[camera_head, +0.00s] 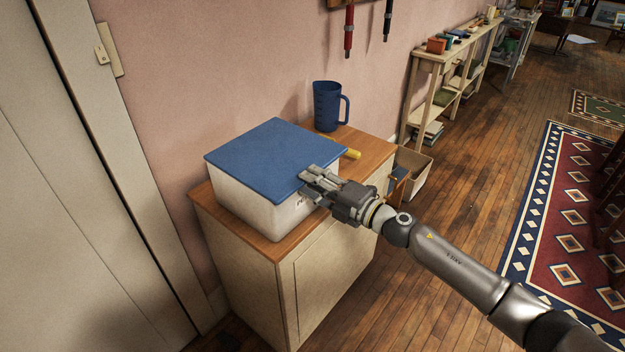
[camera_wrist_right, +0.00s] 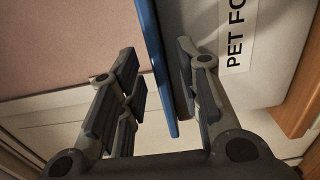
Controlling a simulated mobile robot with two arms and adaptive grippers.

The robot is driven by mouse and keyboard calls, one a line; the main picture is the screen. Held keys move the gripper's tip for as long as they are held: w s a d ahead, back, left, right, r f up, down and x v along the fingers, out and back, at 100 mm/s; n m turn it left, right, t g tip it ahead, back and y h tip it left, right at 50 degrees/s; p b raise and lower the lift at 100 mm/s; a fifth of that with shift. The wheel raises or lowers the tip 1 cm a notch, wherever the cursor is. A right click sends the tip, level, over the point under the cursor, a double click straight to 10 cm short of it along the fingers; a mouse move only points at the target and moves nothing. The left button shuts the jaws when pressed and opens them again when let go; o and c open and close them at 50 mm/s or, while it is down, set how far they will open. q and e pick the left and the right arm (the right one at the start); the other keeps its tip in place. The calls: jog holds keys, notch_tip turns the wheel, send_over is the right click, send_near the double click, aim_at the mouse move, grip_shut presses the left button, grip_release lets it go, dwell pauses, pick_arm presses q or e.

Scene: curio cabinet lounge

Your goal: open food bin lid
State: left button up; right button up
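The food bin (camera_head: 250,207) is a white box standing on the wooden top of a small cabinet. Its flat blue lid (camera_head: 262,155) lies shut on it. My right gripper (camera_head: 308,180) is at the lid's front right edge. In the right wrist view its fingers (camera_wrist_right: 155,85) are spread, with the lid's blue edge (camera_wrist_right: 157,65) between them. The edge lies nearer the right-hand finger, and there is a clear gap to the left-hand one. The bin wall (camera_wrist_right: 278,60) with part of a "PET FO" label also shows there. My left gripper is not in view.
A blue jug (camera_head: 327,106) stands behind the bin on the cabinet (camera_head: 288,255). A yellow object (camera_head: 353,154) lies partly hidden beside the bin. A pink wall is close behind, and a pale door (camera_head: 60,200) is at left.

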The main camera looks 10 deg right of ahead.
jog(key=shift+w+a, duration=0.2)
jog(key=shift+w, duration=0.05)
grip_shut()
jog(key=shift+r, duration=0.1)
